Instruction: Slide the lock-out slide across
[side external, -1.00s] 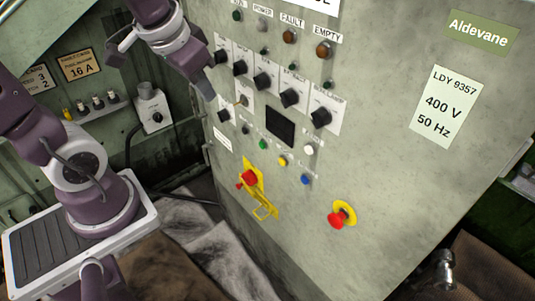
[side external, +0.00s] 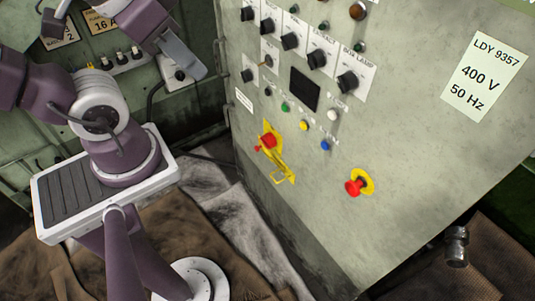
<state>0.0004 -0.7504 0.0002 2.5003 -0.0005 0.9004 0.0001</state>
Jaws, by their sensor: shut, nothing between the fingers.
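A yellow slotted piece (side external: 283,169) with a red knob (side external: 268,141) is mounted low on the left part of the green-grey panel front; it looks like the lock-out slide. The yellow piece slants down to the right from the knob. My gripper (side external: 197,70) is at upper left, in front of the panel's left edge. It points down to the right, is shut and empty, and stands apart from the slide, above and left of it. Its fingertips are small and seen edge-on.
A red mushroom button on a yellow ring (side external: 358,182) sits right of the slide. Green, yellow, blue and white buttons, a dark screen (side external: 304,90) and several black rotary knobs are above. A grey socket box (side external: 178,76) is behind my gripper. The space before the slide is clear.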

